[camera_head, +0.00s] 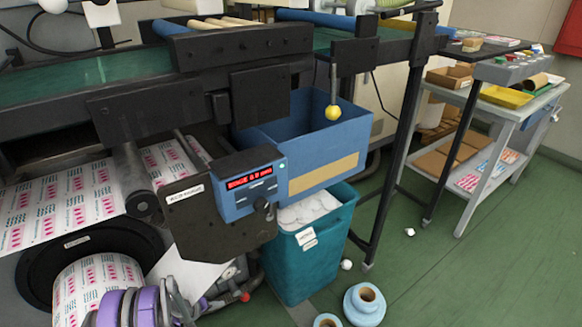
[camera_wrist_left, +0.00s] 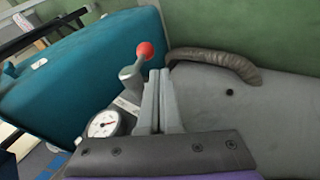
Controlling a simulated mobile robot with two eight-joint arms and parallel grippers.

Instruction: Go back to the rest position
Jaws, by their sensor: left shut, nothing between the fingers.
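My left gripper (camera_head: 188,302) is low at the bottom left of the head view, at the end of my purple and grey arm, in front of the machine. In the left wrist view its two grey fingers (camera_wrist_left: 158,80) lie together, shut with nothing between them. A lever with a red knob (camera_wrist_left: 145,50) is just left of the fingertips in that view, and a round dial gauge (camera_wrist_left: 103,123) is lower left. I cannot tell whether the fingers touch the lever. My right gripper is not in view.
The rewinder's printed roll (camera_head: 100,285) is left of my gripper. A teal bin (camera_head: 300,270) with white waste stands to its right. A control box (camera_head: 250,185) and yellow-knobbed lever (camera_head: 333,112) are above. Blue rolls (camera_head: 365,303) lie on the green floor, clear at right.

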